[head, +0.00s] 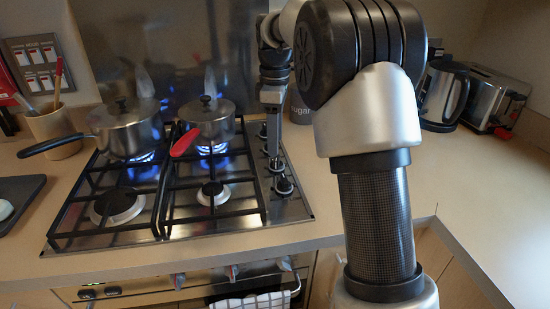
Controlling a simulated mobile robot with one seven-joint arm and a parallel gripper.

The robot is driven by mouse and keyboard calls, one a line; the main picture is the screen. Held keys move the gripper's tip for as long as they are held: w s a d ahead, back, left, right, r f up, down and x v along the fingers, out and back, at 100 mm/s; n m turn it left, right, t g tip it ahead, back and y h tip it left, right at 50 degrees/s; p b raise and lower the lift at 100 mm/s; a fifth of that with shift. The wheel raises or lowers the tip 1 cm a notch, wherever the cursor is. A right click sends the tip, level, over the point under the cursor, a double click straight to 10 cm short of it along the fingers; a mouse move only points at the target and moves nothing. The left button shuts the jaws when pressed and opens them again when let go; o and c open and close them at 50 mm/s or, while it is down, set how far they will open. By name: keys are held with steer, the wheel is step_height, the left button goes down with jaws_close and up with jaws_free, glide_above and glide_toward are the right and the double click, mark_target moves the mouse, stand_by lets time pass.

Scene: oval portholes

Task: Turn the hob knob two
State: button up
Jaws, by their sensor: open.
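The gas hob (235,222) is set in the counter, with a column of black knobs along its right side. The front knob (284,186) and the knob behind it (276,165) show clearly. The knobs farther back are partly hidden by my gripper; no number shows on any of them. My gripper (273,150) points down over the knob column, just behind the two clear knobs. It is open, with no object seen in it. I cannot tell whether its fingers touch a knob or are around one.
Blue flames burn under two lidded pans, a black-handled one (128,130) and a red-handled one (208,122). The front burners are bare. A sugar canister (301,106) stands behind my gripper. A kettle (443,95) and a toaster (493,98) stand at right.

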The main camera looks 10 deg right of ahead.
mark_target(277, 162)
steer(key=shift+f+b, duration=0.5)
steer(key=shift+f, duration=1.8)
steer(key=c, duration=1.1)
